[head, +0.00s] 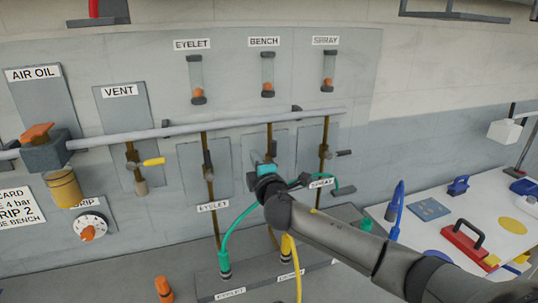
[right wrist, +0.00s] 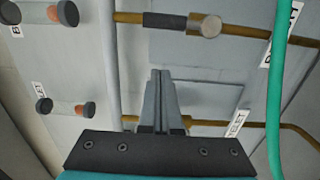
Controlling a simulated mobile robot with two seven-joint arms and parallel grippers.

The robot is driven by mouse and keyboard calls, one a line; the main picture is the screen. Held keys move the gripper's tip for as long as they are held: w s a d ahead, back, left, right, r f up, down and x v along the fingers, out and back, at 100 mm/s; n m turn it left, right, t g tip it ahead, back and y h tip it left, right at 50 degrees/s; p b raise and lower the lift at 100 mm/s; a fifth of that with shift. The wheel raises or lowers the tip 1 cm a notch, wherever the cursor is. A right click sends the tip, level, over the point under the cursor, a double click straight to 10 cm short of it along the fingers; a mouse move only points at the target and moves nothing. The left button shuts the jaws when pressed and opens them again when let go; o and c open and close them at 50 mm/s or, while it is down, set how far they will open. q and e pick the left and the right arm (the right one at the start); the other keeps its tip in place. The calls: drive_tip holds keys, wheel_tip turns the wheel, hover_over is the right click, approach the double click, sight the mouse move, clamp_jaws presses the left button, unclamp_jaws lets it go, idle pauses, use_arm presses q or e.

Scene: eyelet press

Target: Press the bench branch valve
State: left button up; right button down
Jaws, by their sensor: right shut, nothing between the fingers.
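The bench branch is the middle of three brown vertical pipes (head: 269,138), under the BENCH flow tube (head: 267,74). In the head view my right gripper (head: 256,159) stands in front of this pipe and hides its valve. In the right wrist view the bench valve (right wrist: 180,22) shows as a dark body with a round grey end on the upper pipe. My right gripper (right wrist: 160,78) is shut and empty there, between the upper pipe and the lower eyelet pipe (right wrist: 215,123), apart from the bench valve in the picture. My left gripper is not in view.
The eyelet valve (head: 207,160) and spray valve (head: 340,154) flank the bench branch. A grey main pipe (head: 180,130) runs above. A teal hose (head: 232,228) and a yellow hose (head: 297,262) hang near my right arm. A white table (head: 480,205) with tools stands at right.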

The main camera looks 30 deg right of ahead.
sight(274, 154)
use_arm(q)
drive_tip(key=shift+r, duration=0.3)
use_arm(e)
drive_tip(key=shift+s+d, duration=0.15)
drive_tip(key=shift+d, duration=1.8)
